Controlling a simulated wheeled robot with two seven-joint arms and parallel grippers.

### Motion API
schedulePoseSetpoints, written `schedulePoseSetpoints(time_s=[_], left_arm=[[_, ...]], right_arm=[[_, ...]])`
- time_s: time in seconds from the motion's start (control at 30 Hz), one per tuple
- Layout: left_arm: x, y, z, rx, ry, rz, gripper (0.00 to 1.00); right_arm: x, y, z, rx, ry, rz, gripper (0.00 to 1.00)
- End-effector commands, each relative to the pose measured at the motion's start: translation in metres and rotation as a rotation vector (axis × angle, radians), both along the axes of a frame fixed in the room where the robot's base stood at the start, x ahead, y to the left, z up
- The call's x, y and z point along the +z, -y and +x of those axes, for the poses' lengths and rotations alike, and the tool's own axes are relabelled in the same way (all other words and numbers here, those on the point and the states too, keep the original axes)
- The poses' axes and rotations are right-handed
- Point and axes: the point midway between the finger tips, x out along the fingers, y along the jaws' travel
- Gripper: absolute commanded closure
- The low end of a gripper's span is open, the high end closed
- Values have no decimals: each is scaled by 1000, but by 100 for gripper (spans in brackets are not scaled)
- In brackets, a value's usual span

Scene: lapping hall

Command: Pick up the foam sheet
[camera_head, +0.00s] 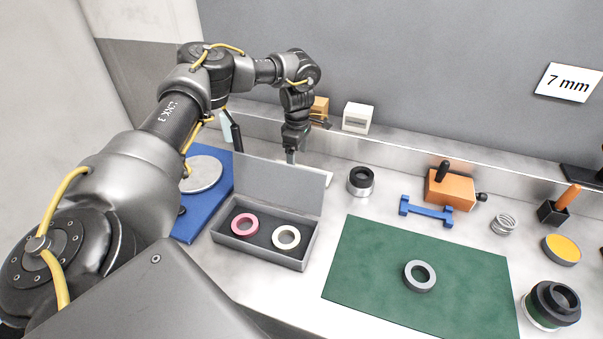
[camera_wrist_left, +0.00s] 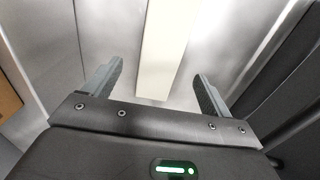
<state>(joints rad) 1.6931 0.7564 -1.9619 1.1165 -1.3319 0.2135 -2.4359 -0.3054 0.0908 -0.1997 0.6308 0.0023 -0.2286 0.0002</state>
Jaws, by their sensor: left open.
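The foam sheet (camera_wrist_left: 165,45) is a flat cream strip in the left wrist view, lying on the metal surface and running between my fingers. In the head view only a pale edge of it (camera_head: 328,177) shows behind the raised lid of the grey box; the rest is hidden by the lid. My left gripper (camera_head: 291,158) points down behind that lid. In the left wrist view its fingers (camera_wrist_left: 158,72) are apart, one on each side of the strip, with nothing held. I cannot tell the height of the fingertips above it. My right gripper is not in view.
The open grey box (camera_head: 262,256) holds a pink ring (camera_head: 244,224) and a cream ring (camera_head: 286,237). Its lid (camera_head: 270,188) stands close in front of my gripper. A blue board (camera_head: 207,219) lies left, a green mat (camera_head: 450,296) right. The wall ledge runs behind.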

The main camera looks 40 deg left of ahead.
Motion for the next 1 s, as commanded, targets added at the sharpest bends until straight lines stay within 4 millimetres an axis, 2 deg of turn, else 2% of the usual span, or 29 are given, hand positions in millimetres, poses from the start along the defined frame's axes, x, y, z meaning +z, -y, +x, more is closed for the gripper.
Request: schedulePoseSetpoints(time_s=[0.17,0.5,0.77,1.0], left_arm=[[-5,0,0,0,-2,0,16],[-49,-1,-1,-1,-2,0,16],[-52,-2,-1,-1,0,0,16],[-52,-2,-1,-1,0,0,45]], right_arm=[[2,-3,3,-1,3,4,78],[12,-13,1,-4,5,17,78],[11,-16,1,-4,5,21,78],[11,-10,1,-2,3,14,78]])
